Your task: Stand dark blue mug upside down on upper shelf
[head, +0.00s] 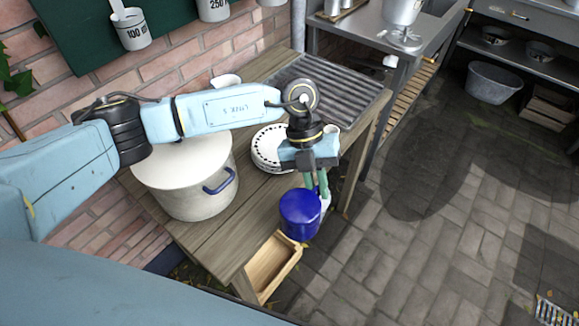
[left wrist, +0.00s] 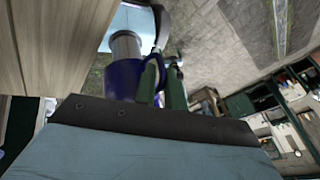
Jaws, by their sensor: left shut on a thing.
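The dark blue mug (head: 299,214) hangs from my left gripper (head: 318,188), off the front edge of the wooden table. A smooth, round blue face with no visible opening points up in the head view, so the mug looks upside down. In the left wrist view the mug (left wrist: 122,80) is beside my left gripper's green fingers (left wrist: 162,84), which are closed at its handle. My right gripper is in neither view. I cannot make out the upper shelf for certain.
The wooden table (head: 205,240) carries a big cream pot (head: 185,185), stacked plates (head: 265,150) and a ribbed drainer (head: 345,88). An open wooden drawer or box (head: 270,268) is just below the mug. A metal tub (head: 493,83) stands farther right; the paved floor is open.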

